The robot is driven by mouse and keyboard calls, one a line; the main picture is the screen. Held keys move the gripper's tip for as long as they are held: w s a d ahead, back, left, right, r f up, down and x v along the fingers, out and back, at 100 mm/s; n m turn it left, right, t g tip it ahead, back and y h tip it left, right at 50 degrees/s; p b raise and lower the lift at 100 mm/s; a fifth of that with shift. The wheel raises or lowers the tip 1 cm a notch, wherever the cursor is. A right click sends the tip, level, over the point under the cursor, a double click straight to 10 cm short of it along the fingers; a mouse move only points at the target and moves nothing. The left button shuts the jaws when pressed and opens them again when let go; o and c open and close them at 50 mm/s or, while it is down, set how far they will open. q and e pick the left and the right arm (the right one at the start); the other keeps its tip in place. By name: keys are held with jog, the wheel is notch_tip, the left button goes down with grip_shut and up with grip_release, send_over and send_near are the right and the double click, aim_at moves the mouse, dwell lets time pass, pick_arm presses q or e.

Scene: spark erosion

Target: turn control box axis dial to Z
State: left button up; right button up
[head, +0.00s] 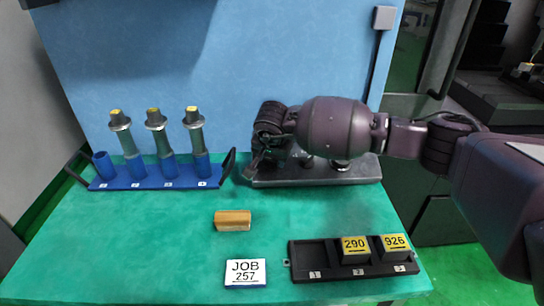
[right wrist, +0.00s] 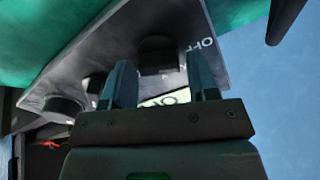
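The control box (head: 318,182) is a grey slab at the back right of the green table, largely hidden by my right arm in the head view. In the right wrist view its face (right wrist: 205,22) carries several dark knobs and "OFF" lettering. One dark knob (right wrist: 158,50) lies past the fingertips, and a rounder knob (right wrist: 65,105) is at the left. I cannot read any dial's setting. My right gripper (head: 256,160) is over the box's left part. In the right wrist view its two fingers (right wrist: 161,82) are apart, with a pale label (right wrist: 160,101) visible between them. My left gripper is out of view.
A blue rack (head: 150,182) with several numbered sockets and tool holders stands left of the box. A wooden block (head: 233,220), a JOB 257 card (head: 245,273) and a black tray (head: 305,262) with blocks 290 and 926 lie in front. The front-left table is clear.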

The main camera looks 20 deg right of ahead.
jog(key=c, duration=0.6)
jog(key=shift+c, duration=0.2)
